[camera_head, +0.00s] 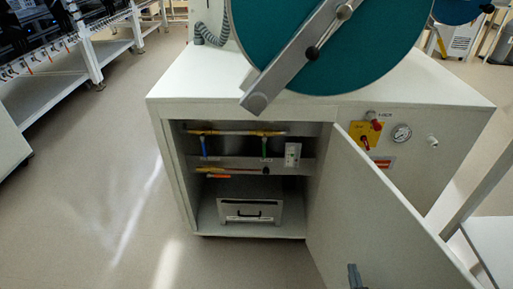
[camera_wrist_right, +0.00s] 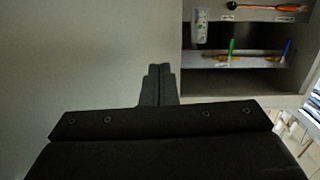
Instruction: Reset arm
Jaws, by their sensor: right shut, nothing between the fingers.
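My right gripper (camera_head: 355,272) shows at the bottom edge of the head view, in front of the open white cabinet door. In the right wrist view its two dark fingers (camera_wrist_right: 158,78) are together with nothing between them. The pale door surface (camera_wrist_right: 80,50) fills the left of that view, and I cannot tell how far the fingers are from it. My left gripper is not in view.
The white cabinet (camera_head: 172,110) stands open, its door (camera_head: 365,195) swung out to the right. Inside are pipes with blue and green handles, and a drawer box (camera_head: 250,211). A round teal glovebox door (camera_head: 370,50) is above. Floor at left is clear.

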